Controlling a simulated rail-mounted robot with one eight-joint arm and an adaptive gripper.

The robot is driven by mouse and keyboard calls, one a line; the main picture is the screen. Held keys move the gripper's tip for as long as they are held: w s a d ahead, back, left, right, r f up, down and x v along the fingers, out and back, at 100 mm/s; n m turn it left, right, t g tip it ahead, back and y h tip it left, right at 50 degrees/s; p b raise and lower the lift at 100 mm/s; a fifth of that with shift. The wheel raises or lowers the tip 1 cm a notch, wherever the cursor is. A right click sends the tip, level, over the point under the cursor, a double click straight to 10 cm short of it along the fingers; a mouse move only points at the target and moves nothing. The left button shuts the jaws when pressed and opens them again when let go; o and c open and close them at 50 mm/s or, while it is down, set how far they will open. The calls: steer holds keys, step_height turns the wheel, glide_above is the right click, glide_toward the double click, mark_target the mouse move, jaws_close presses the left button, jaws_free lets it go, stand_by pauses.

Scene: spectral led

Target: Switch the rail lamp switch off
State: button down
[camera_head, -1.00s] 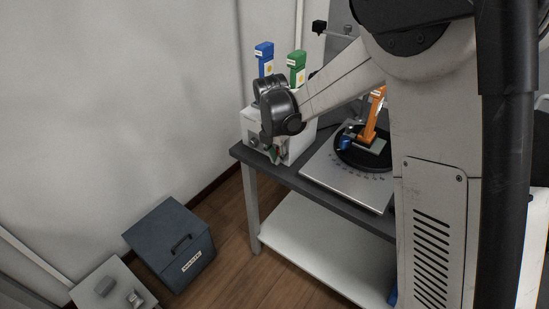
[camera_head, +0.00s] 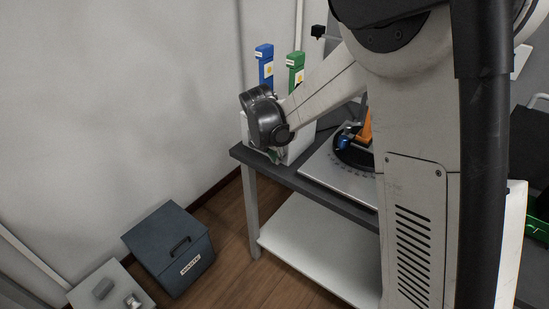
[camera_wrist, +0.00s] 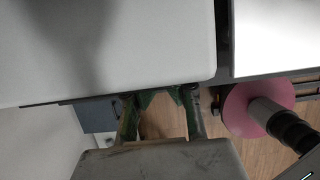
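My gripper (camera_wrist: 161,104) points down beside the white box; its two green-black fingers stand apart, with wood floor showing between them. In the head view my gripper (camera_head: 274,156) is mostly hidden under my dark wrist. The white box (camera_head: 299,147) stands at the table's left corner and holds a blue piece (camera_head: 265,62) and a green piece (camera_head: 296,74). Its pale surface (camera_wrist: 110,45) fills the upper wrist view. A pink disc with a grey-black knob (camera_wrist: 268,112) is to the right of the fingers. I cannot tell which part is the rail lamp switch.
The dark table (camera_head: 240,153) has a white lower shelf (camera_head: 310,255). A metal plate with a dark round stage (camera_head: 330,178) and an orange part (camera_head: 365,126) is partly hidden by my arm. A blue-grey box (camera_head: 165,235) stands on the floor at left. The floor between is clear.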

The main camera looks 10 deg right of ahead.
steer(key=shift+w+d+r+p, duration=0.1)
steer(key=shift+w+r+p, duration=0.1)
steer(key=shift+r, duration=0.25)
steer(key=shift+w+d+r+p, duration=0.1)
steer(key=shift+r+p, duration=0.1)
steer(key=shift+r, duration=0.25)
steer(key=s+a, duration=0.1)
steer(key=s+a+f+b, duration=0.1)
steer(key=s+a, duration=0.1)
steer(key=shift+s+a+f, duration=0.2)
steer(key=p+v, duration=0.1)
steer(key=v, duration=0.9)
steer(key=shift+s+a, duration=0.35)
steer(key=shift+a, duration=0.1)
steer(key=shift+f, duration=0.1)
